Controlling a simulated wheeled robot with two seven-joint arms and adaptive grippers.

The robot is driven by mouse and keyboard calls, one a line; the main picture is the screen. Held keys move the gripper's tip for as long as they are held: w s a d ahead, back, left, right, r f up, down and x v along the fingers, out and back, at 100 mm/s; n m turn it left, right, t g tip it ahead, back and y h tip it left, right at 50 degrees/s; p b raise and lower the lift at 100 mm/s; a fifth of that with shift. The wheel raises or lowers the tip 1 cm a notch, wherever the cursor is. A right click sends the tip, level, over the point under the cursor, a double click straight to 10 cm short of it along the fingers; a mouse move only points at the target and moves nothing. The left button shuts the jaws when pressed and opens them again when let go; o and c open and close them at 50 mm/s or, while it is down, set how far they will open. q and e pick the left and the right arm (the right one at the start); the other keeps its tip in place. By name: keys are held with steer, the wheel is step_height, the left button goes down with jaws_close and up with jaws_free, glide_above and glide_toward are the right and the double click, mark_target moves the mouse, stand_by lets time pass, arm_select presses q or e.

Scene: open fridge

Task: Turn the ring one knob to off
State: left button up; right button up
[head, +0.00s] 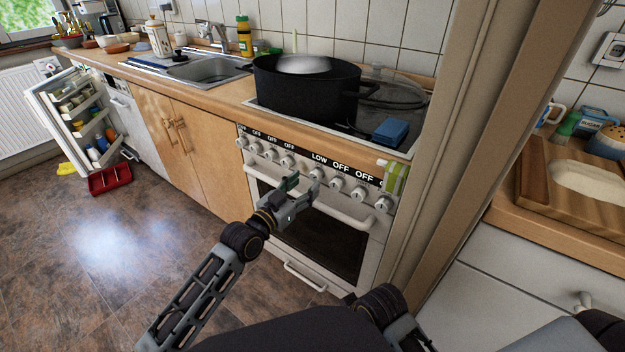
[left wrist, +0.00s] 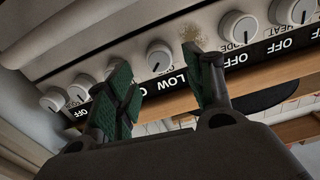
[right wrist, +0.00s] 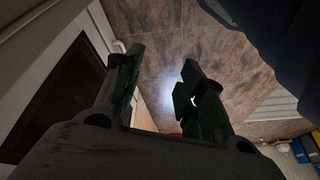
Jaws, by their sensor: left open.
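The stove's front panel carries a row of white knobs with black label strips. One label reads LOW and the other readable ones read OFF. The knob by the LOW label (left wrist: 159,55) shows in the left wrist view with a dark pointer line on its face. My left gripper (head: 303,188) is open in front of the panel, near that knob in the head view. In the left wrist view its green-padded fingertips (left wrist: 160,80) stand apart with the LOW knob between them in the picture; I cannot tell the depth gap. My right gripper (right wrist: 163,72) is open and empty, above the floor.
A black pot (head: 305,90), a glass lid (head: 395,92) and a blue sponge (head: 391,132) are on the hob. The oven handle (head: 335,212) runs below the knobs. A green-striped cloth (head: 396,178) hangs at the panel's right. A wooden post (head: 460,130) stands right of the stove.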

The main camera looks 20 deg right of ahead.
mark_target(313, 177)
arm_select(q)
steer(key=shift+b+x, duration=0.3)
steer(key=shift+x, duration=2)
steer(key=shift+d, duration=0.1)
arm_select(e)
steer(key=shift+a+f, duration=0.25)
steer(key=shift+f, duration=0.4)
steer(key=shift+a+f, duration=0.2)
steer(key=shift+f, duration=0.4)
arm_select(q)
steer(key=shift+c, duration=0.3)
arm_select(e)
steer(key=shift+w+r+y, duration=0.1)
steer(key=shift+r+y, duration=0.05)
steer(key=shift+y, duration=0.15)
arm_select(q)
steer(key=c, duration=1)
arm_select(e)
steer(key=shift+d, duration=0.1)
